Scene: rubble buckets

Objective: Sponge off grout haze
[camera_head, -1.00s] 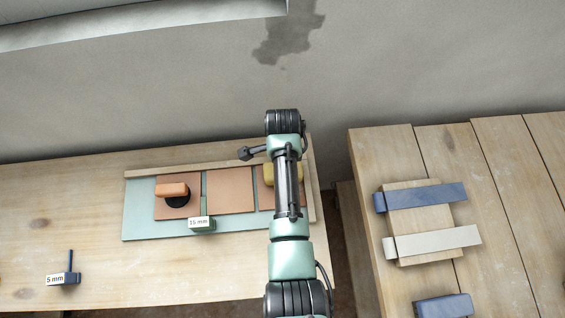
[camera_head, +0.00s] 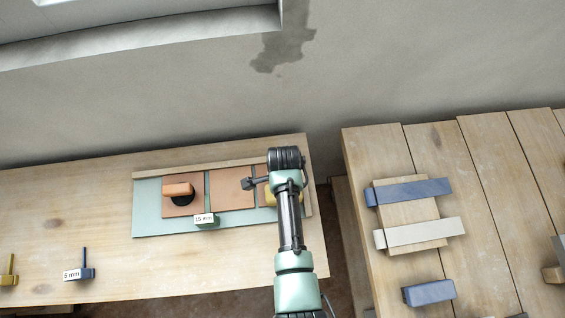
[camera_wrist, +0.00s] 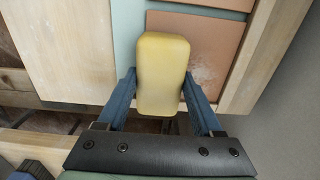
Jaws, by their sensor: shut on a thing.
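My gripper (camera_wrist: 160,97) is shut on a yellow sponge (camera_wrist: 162,70), with one blue finger on each side of it. In the head view the sponge (camera_head: 270,200) is mostly hidden behind my arm, over the right end of the tile board. Terracotta tiles lie in a row on the pale green board (camera_head: 150,215). The wrist view shows a whitish haze patch (camera_wrist: 203,75) on the tile (camera_wrist: 215,45) beside the sponge. I cannot tell whether the sponge touches the tile.
An orange-handled tool with a black base (camera_head: 178,190) stands on the left tile. A green 15 mm spacer (camera_head: 207,222) sits at the board's front edge. A 5 mm spacer (camera_head: 86,272) is farther left.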

